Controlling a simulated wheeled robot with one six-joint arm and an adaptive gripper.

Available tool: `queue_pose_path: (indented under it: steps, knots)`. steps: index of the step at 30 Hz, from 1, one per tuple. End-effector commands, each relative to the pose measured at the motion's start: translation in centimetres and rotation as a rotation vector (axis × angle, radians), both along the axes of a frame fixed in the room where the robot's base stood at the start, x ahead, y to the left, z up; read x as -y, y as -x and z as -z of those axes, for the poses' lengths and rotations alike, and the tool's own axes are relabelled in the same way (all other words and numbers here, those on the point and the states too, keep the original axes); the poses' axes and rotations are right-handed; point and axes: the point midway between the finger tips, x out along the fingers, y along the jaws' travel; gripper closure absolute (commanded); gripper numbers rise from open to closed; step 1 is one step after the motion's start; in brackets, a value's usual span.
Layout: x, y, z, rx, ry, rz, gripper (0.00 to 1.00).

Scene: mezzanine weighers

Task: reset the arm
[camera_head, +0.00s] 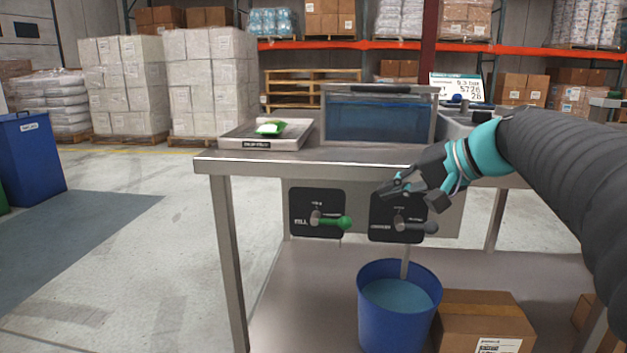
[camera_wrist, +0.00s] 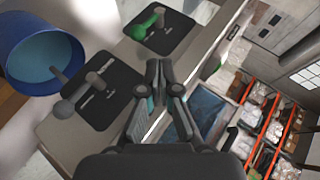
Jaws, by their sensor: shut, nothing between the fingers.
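My gripper (camera_head: 388,190) is in front of the metal bench, a little above the grey-handled lever (camera_head: 415,227) and apart from it. Its fingers are closed together and empty; they also show in the wrist view (camera_wrist: 159,72). My arm reaches in from the right with the gripper pointing left. The green-handled lever (camera_head: 337,222) is on a black plate marked FILL, left of the grey one. Both levers point right in the head view. In the wrist view the green lever (camera_wrist: 147,23) is above the fingers and the grey lever (camera_wrist: 76,98) is to the left.
The metal bench (camera_head: 215,165) bears a water tank (camera_head: 378,118) and a shallow tray (camera_head: 240,142) holding a green and white packet (camera_head: 270,128). Below, a blue bucket (camera_head: 368,315) of water stands beside a cardboard box (camera_head: 485,322).

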Motion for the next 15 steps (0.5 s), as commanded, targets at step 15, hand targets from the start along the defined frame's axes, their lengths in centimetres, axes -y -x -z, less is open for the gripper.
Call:
queue_pose_path:
  steps: [15]
  knots:
    - [-0.4,18.9,13.2,-0.093,0.690,-0.063,1.00]
